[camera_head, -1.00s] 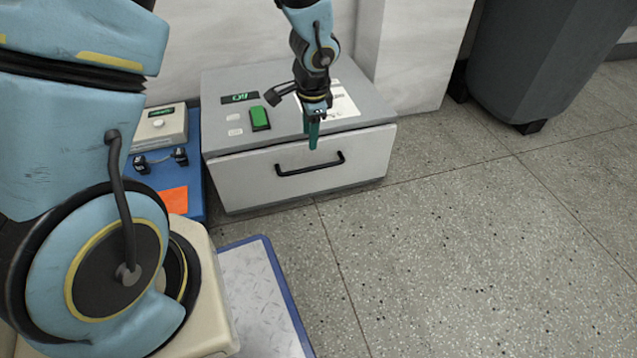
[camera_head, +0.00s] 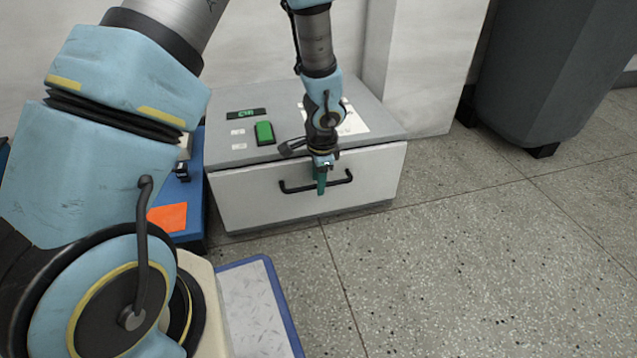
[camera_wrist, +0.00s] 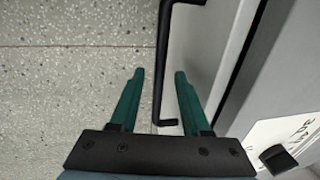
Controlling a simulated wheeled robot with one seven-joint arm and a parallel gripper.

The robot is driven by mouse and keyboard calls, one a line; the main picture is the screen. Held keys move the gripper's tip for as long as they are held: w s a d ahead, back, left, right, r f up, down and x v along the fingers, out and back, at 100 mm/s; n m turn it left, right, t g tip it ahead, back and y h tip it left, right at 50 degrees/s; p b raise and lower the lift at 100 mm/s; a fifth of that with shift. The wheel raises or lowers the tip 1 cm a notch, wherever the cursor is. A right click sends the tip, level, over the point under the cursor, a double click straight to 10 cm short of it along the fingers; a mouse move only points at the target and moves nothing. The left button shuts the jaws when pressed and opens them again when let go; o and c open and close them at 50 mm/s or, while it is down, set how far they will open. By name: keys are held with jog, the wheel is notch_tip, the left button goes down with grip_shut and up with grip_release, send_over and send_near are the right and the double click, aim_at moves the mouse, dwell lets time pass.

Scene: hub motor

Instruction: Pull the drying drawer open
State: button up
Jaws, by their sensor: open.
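The drying drawer (camera_head: 245,203) is the light front of a low grey box, and it sits flush in the box. Its black bar handle (camera_head: 297,189) runs across the front. My gripper (camera_head: 321,186) hangs at the right half of the handle, pointing down. In the wrist view the green fingers of my gripper (camera_wrist: 158,98) are apart, and the black handle (camera_wrist: 164,50) runs into the gap between them. The drawer front (camera_wrist: 205,45) is on the right there. I cannot tell whether a finger touches the handle.
The box top has a green button (camera_head: 264,132) and a small display. A blue platform with an orange patch (camera_head: 168,218) stands left of the box. A dark bin (camera_head: 545,75) stands at the right. The speckled floor (camera_head: 450,260) before the drawer is clear.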

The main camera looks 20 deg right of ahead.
grip_shut()
dwell(0.3)
dwell(1.1)
